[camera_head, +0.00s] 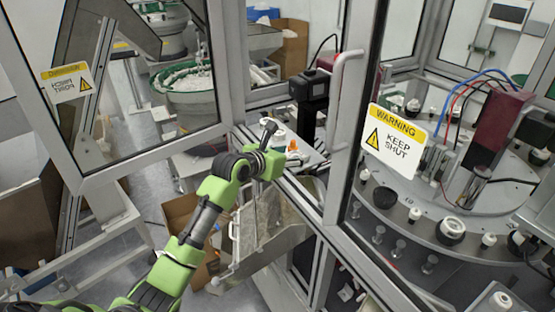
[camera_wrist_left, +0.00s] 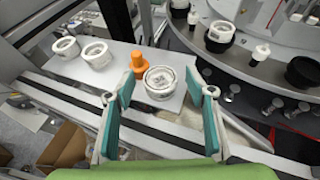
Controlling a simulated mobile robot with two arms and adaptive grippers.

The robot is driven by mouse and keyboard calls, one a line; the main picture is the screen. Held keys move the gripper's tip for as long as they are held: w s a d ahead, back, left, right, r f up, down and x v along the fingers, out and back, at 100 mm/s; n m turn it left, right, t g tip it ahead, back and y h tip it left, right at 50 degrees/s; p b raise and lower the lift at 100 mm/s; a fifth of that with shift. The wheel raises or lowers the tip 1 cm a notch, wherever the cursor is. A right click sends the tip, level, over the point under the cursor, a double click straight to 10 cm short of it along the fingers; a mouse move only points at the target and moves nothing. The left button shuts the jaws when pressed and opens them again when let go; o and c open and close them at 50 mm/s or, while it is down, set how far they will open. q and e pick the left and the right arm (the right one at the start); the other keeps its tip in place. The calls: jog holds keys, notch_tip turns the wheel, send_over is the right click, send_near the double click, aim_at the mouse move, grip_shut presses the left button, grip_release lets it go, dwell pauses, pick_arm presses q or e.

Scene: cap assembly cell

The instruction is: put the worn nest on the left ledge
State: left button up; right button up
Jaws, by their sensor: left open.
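My left gripper (camera_head: 268,136) reaches through the open door of the cell, over a ledge (camera_head: 314,157). In the left wrist view its two teal-padded fingers (camera_wrist_left: 160,95) are spread wide with nothing held between them. A white round nest (camera_wrist_left: 162,80) with a dark-marked inside sits on a pale plate (camera_wrist_left: 119,79), beyond and between the fingertips and apart from them. Two similar white nests (camera_wrist_left: 66,47) and (camera_wrist_left: 96,55) sit to its left. I cannot tell for sure which nest is worn. My right gripper is not in view.
A round turntable (camera_head: 437,225) with black and white fittings lies behind the door post. The glass door with a warning sign (camera_head: 395,140) stands right of my left arm.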

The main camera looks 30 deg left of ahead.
pick_arm(q)
jog(key=b+v, duration=0.3)
jog(key=v, duration=0.7)
jog(key=shift+s, duration=0.2)
jog(key=shift+a+r, duration=0.1)
jog(key=shift+r, duration=0.05)
